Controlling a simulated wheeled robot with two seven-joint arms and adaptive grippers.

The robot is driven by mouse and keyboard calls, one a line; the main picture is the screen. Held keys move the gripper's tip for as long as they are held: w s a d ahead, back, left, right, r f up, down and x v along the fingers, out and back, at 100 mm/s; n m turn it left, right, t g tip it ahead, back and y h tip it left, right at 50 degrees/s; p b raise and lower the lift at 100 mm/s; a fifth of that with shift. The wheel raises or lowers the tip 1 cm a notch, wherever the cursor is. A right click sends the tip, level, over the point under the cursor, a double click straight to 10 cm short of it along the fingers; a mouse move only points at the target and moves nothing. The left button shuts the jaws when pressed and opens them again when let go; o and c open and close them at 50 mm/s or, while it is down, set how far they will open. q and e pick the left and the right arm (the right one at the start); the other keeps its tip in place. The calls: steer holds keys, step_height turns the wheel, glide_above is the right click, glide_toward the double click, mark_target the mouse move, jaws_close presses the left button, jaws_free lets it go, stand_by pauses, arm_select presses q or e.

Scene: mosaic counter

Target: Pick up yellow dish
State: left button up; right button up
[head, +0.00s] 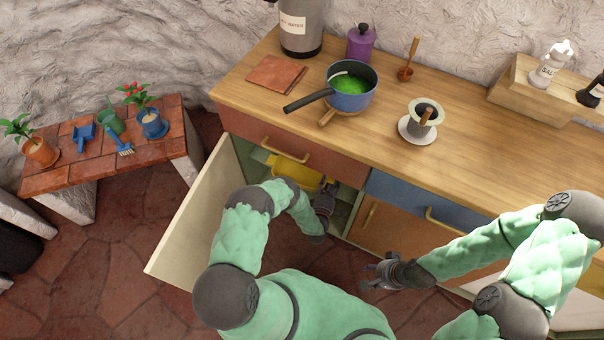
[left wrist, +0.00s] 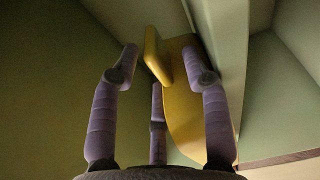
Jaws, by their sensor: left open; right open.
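The yellow dish (head: 288,172) is inside the open cupboard under the counter, partly hidden by my left arm and the cupboard's top edge. My left gripper (head: 326,192) reaches into the cupboard opening, just right of the dish. In the left wrist view the dish (left wrist: 183,110) lies beyond and partly between the spread purple fingers, with its raised yellow edge near the fingertips. The fingers are open, and I cannot tell whether any touches it. My right gripper (head: 380,274) is open and empty, in front of the lower cabinets.
The open cupboard door (head: 190,215) stands left of my left arm. A tiled bench (head: 78,172) with plants is at the left.

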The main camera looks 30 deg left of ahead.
arm_select(q)
steer(key=shift+w+a, duration=0.1)
steer(key=shift+w, duration=0.4)
jaws_close()
steer(key=shift+r, duration=0.1)
